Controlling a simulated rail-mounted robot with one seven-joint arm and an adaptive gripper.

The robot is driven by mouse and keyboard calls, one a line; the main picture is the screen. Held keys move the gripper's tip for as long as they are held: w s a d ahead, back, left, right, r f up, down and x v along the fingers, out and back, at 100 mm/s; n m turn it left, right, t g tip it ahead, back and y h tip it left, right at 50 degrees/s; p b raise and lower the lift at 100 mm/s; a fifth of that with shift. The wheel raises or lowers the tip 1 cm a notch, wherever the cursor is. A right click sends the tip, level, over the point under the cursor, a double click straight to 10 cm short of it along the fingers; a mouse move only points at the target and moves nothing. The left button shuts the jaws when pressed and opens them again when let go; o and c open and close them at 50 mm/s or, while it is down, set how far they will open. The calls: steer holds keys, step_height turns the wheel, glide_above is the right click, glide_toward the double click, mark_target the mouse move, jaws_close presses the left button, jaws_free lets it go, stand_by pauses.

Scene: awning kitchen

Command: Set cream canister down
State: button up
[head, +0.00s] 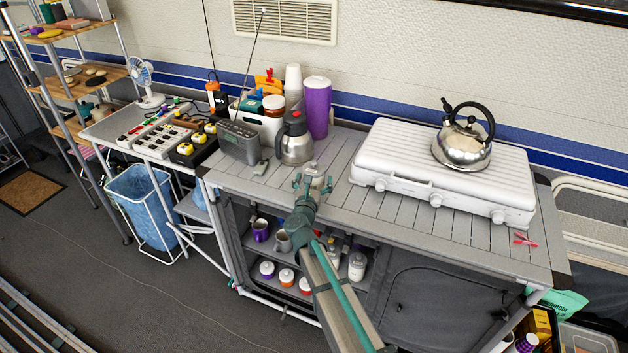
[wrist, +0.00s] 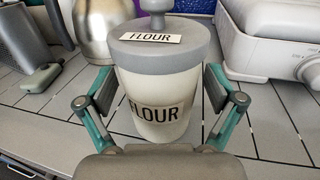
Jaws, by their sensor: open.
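The cream canister (wrist: 160,80) has a grey knobbed lid and a FLOUR label on both lid and body. It stands upright on the grey slatted counter (wrist: 50,120), as far as the wrist view shows. My gripper (wrist: 158,88) is open, with one finger on each side of the canister; a small gap shows at each side. In the head view the canister (head: 315,169) is small and partly hidden by my gripper (head: 310,184), in front of the steel flask.
The steel flask (head: 295,143) stands just behind, with a grey radio (head: 240,143) to the left and a purple tumbler (head: 317,108) behind. A white stove (head: 400,165) with a kettle (head: 463,142) is at right. Bare slats (head: 350,210) lie in front of the stove.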

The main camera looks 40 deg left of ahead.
steer(key=b+v, duration=0.3)
steer(key=v, duration=0.9)
